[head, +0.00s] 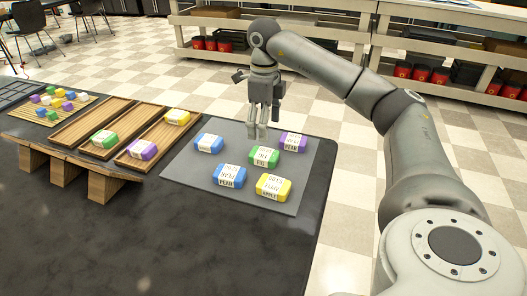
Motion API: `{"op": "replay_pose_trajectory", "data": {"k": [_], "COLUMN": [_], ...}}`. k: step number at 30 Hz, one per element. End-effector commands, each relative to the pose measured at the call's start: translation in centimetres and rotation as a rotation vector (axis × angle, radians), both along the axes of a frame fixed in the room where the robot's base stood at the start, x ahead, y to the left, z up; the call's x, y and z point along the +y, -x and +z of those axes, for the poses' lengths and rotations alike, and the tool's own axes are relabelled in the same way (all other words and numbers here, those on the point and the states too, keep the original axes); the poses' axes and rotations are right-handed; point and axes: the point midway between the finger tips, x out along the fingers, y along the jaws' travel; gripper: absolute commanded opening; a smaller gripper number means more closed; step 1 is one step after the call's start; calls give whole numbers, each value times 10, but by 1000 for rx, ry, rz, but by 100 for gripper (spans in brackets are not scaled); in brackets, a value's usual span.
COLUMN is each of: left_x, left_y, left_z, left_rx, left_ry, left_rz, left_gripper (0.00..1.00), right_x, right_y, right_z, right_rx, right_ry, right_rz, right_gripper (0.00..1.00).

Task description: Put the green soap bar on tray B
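A green soap bar (265,157) with a white printed label lies on the grey mat (195,176), among other soaps. A second green soap bar (104,138) lies at the near end of the middle wooden tray (133,124). My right gripper (257,133) points down above the far part of the mat, just behind and above the green bar there. Its fingertips show a narrow gap with nothing held between them. My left gripper is out of view. I cannot read a letter on any tray, so which one is B is unclear.
Blue (209,143), purple (293,142) and yellow (273,187) soaps lie around the green one. The right wooden tray (160,133) holds purple and yellow bars; the left one (85,128) looks empty. A bamboo mat (22,113) holds small coloured blocks. The near tabletop is clear.

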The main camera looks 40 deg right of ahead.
Motion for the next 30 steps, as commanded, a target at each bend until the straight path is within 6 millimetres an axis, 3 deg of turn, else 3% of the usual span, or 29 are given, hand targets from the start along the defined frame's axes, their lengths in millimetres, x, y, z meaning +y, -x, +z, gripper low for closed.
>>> {"op": "replay_pose_trajectory", "data": {"k": [4,13,21,30], "left_x": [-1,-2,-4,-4], "left_y": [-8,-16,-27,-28], "left_z": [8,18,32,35], "left_rx": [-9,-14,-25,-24], "left_ry": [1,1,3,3], "left_rz": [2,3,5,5], "left_gripper": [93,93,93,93], "right_x": [-1,-1,-1,-1], "right_y": [1,1,-1,-1], "right_z": [-27,-54,-92,-97], "right_rx": [6,4,3,1], "right_ry": [2,2,1,0], "right_rz": [-1,-1,-1,-1], "right_gripper": [74,74,74,74]}}
